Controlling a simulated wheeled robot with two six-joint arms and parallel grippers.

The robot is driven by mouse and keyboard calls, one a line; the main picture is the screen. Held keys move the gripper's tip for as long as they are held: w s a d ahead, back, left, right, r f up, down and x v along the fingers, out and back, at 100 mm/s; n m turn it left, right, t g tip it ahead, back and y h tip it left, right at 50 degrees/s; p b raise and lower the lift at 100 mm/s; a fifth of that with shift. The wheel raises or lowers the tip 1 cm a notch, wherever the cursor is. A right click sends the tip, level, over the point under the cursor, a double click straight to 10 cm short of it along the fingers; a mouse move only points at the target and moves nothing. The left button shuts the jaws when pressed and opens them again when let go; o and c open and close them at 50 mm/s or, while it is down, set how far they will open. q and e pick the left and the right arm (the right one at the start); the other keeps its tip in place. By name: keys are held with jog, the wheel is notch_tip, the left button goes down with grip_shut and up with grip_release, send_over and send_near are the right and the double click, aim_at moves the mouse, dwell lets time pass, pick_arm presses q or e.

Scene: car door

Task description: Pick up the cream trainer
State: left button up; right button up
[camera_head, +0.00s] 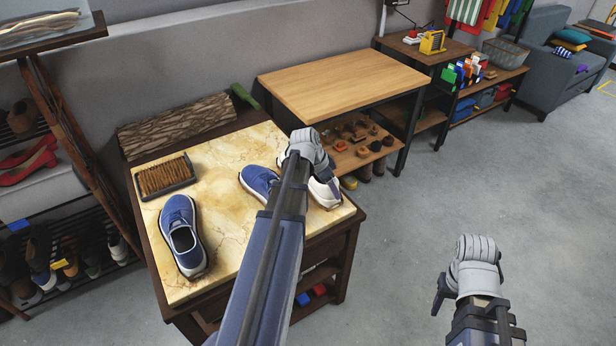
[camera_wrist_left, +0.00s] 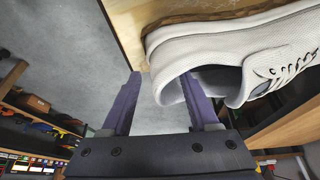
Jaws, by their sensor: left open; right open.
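The cream trainer (camera_head: 325,194) is on the right side of the stone-topped bench (camera_head: 222,215), partly hidden by my left arm. In the left wrist view the trainer (camera_wrist_left: 225,52) fills the upper right, its opening facing the jaws. My left gripper (camera_wrist_left: 163,78) is open at the trainer. Its right finger reaches into the shoe opening and its left finger is outside, with the collar's edge between them. I cannot tell whether either finger touches. In the head view its fingertips are mostly hidden. My right gripper (camera_head: 440,292) is open and empty above the floor at right.
One blue trainer (camera_head: 182,237) is at the bench's left front. Another blue shoe (camera_head: 257,181) is close beside my left gripper. A brush (camera_head: 164,177) lies at the back left. A wooden table (camera_head: 340,82) stands behind. The floor at right is clear.

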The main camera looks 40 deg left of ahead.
pick_arm(q)
jog(key=shift+c, duration=0.2)
grip_shut()
dwell(1.1)
